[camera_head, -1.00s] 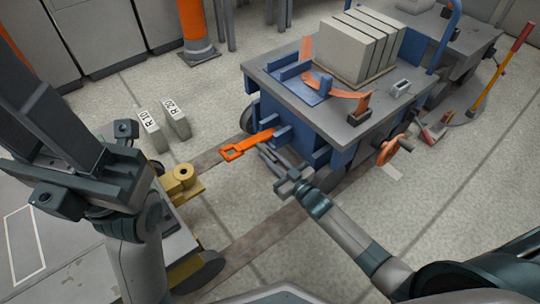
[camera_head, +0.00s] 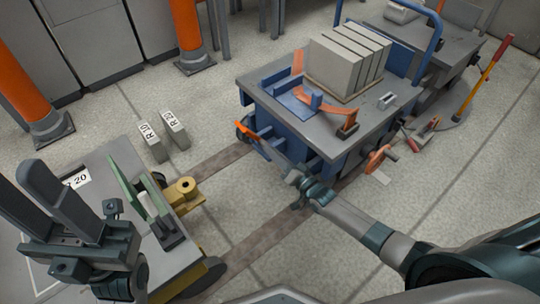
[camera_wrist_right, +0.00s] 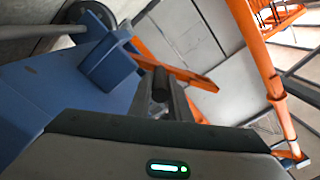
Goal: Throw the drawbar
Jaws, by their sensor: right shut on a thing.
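The orange drawbar (camera_head: 247,131) sticks out from the near left end of the blue cart (camera_head: 310,135). It looks foreshortened, and part of it is hidden by my right gripper. My right gripper (camera_head: 270,148) is shut on the drawbar beside the cart's end. In the right wrist view, the orange drawbar (camera_wrist_right: 180,68) runs past the dark fingers (camera_wrist_right: 165,92) of my right gripper, next to a blue bracket (camera_wrist_right: 108,62). My left gripper (camera_head: 28,182) is empty, fingers apart, at the left of the head view.
A yellow coupling (camera_head: 184,192) on another low cart faces the blue cart across the floor rails. Blocks marked R 10 (camera_head: 152,146) and R 20 (camera_head: 176,136) stand on the floor.

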